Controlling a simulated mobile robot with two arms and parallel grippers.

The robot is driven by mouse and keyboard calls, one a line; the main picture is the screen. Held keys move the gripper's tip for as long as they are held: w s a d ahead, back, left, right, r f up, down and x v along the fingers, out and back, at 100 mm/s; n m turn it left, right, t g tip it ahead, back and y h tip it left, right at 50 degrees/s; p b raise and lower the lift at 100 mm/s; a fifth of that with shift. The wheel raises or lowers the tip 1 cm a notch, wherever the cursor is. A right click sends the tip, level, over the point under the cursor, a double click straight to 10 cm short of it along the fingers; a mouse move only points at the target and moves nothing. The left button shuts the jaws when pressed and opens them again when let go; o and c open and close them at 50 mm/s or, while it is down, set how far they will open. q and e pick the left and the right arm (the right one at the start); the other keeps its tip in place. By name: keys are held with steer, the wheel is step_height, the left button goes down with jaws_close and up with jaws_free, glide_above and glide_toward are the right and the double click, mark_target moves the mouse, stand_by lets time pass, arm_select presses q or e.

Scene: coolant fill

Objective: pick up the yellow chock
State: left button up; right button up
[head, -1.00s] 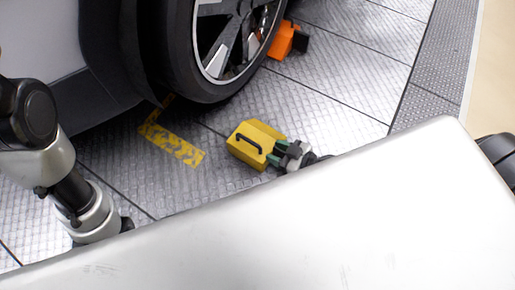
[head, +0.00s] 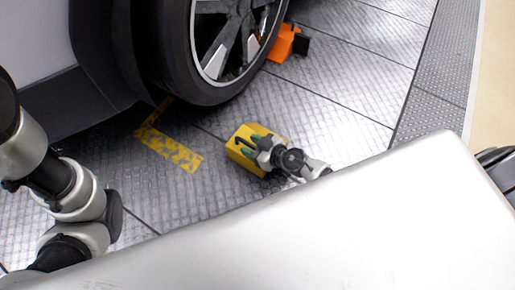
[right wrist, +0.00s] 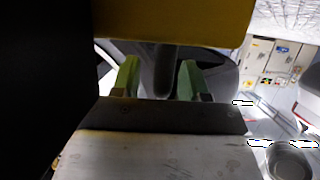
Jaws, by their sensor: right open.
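The yellow chock (head: 238,156) lies on the metal floor right of the yellow floor marking, in front of the car's wheel. My right gripper (head: 247,147) is over it in the head view, its green fingers open, and covers part of its top and black handle. In the right wrist view the chock's yellow body (right wrist: 185,18) fills the top. There the fingers of my right gripper (right wrist: 160,80) stand apart, with a dark upright piece, likely the handle, between them. I cannot tell whether they touch it. My left arm shows at the left; its gripper is not visible.
The car's wheel (head: 228,45) stands behind the chock. An orange chock (head: 284,43) sits on the wheel's far right side. A yellow floor marking (head: 170,148) lies left of the yellow chock. The floor to the right of the chock is clear.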

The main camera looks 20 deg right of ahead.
jaws_close()
stand_by(1.4)
